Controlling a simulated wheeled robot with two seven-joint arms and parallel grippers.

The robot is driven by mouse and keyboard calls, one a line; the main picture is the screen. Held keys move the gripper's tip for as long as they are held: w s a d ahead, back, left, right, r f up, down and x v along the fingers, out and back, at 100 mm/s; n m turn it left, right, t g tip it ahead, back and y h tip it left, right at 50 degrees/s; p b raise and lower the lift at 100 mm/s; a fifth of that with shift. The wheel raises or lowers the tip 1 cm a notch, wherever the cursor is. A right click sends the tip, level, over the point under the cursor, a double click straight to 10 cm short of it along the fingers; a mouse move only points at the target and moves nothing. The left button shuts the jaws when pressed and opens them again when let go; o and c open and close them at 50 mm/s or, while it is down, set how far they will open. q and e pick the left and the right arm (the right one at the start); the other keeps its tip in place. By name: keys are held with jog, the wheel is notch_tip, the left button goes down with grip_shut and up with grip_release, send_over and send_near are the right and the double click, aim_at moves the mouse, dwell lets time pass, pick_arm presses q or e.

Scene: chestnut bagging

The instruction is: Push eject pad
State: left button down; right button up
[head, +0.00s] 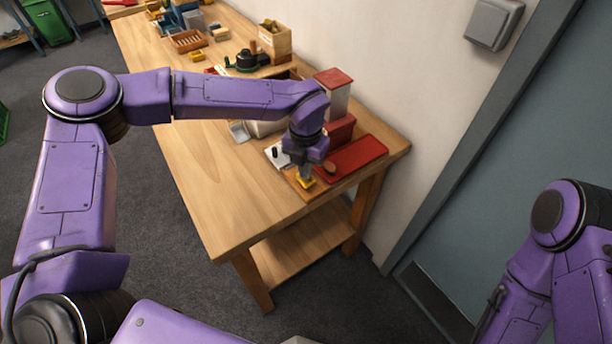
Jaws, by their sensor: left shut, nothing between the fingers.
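A small yellow pad (308,184), which looks like the eject pad, sits at the front corner of a red and white machine (338,95) on the wooden table. My left gripper (305,175) points down at the pad, shut and empty. Its tips are at or just above the pad; I cannot tell whether they touch it. The gripper and wrist hide part of the machine's front. A small brown rounded thing, perhaps a chestnut (330,168), lies beside the gripper near a red panel (355,157). My right gripper is out of view; only its arm shows at lower right.
The wooden table (205,185) has a clear left front area. Further back stand a wooden box (274,40), a dark green device (246,61), a wooden tray (188,40) and several small items. A wall and a grey-blue door (520,140) lie to the right.

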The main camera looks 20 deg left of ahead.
pick_arm(q)
jog(key=shift+f+b, duration=0.4)
jog(key=shift+f, duration=0.4)
notch_tip(320, 180, up, 8)
jog(key=p, duration=0.7)
jog(key=shift+r, duration=0.15)
